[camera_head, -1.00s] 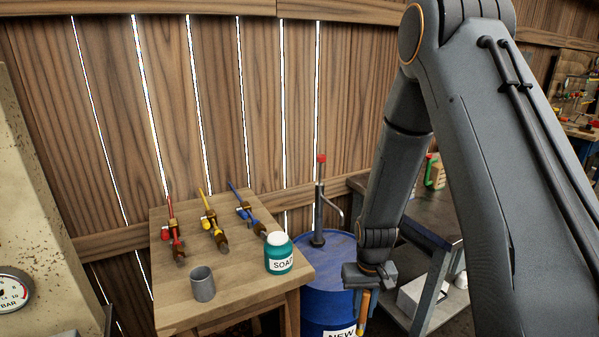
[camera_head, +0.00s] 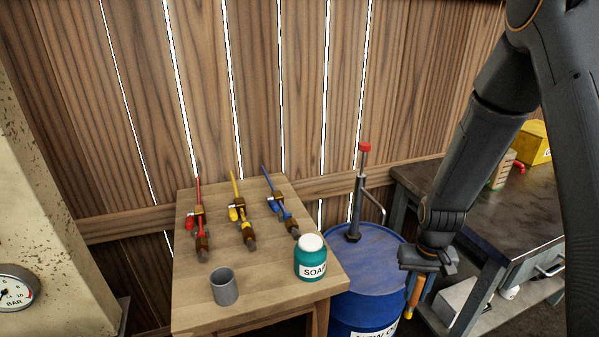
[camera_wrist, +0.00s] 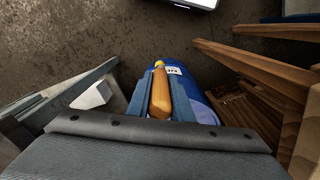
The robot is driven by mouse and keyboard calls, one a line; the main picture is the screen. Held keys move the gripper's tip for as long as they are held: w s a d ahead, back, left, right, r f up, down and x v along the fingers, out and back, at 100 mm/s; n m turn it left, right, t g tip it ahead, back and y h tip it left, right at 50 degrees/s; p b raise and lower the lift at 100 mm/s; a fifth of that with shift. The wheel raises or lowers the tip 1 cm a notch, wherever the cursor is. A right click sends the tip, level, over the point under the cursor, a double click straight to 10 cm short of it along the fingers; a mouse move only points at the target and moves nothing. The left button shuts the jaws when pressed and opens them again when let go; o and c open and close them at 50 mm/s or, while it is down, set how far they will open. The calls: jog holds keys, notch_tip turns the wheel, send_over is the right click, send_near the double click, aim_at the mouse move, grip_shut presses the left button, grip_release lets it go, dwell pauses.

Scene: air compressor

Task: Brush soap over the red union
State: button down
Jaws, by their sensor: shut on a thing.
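The red union (camera_head: 200,224) lies at the left of a row of three hose assemblies on the small wooden table (camera_head: 270,306). A teal soap jar (camera_head: 310,262) with a white lid stands upright at the table's right side. My gripper (camera_head: 417,272) is right of the table, beside the blue drum, and shut on an orange-handled tool with a yellow end, pointing down. In the wrist view the orange handle (camera_wrist: 160,100) sits between the two fingers. Whether it has bristles is too small to tell.
A yellow union (camera_head: 241,214) and a blue union (camera_head: 280,208) lie beside the red one. A grey cup (camera_head: 224,287) stands at the table's front. The blue drum (camera_head: 365,262) with a red-topped pump (camera_head: 365,147) and a dark workbench (camera_head: 490,210) are to the right.

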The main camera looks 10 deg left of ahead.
jog(key=s+a+r+n+t+h+p, duration=0.1)
jog(key=s+a+r+n+p, duration=0.2)
jog(key=a+r+n, duration=0.55)
jog(key=s+a+r+n+t+p, duration=0.1)
jog(key=s+a+r+n+p, duration=0.15)
jog(key=a+r, duration=1.05)
jog(key=s+a+r+n+t+h+p, duration=0.15)
jog(key=a+r+n+p, duration=0.4)
jog(key=r, duration=0.75)
jog(key=shift+y, duration=0.45)
jog(key=f+b, duration=0.2)
jog(key=a+f+b, duration=0.1)
jog(key=b, duration=0.2)
jog(key=a+f+b, duration=0.1)
jog(key=f+b, duration=0.1)
jog(key=shift+s+f+b, duration=0.3)
jog(key=shift+s, duration=0.1)
jog(key=shift+d+f, duration=0.1)
jog(key=shift+f, duration=0.6)
notch_tip(320, 180, up, 7)
jog(key=p, duration=0.6)
dwell(0.4)
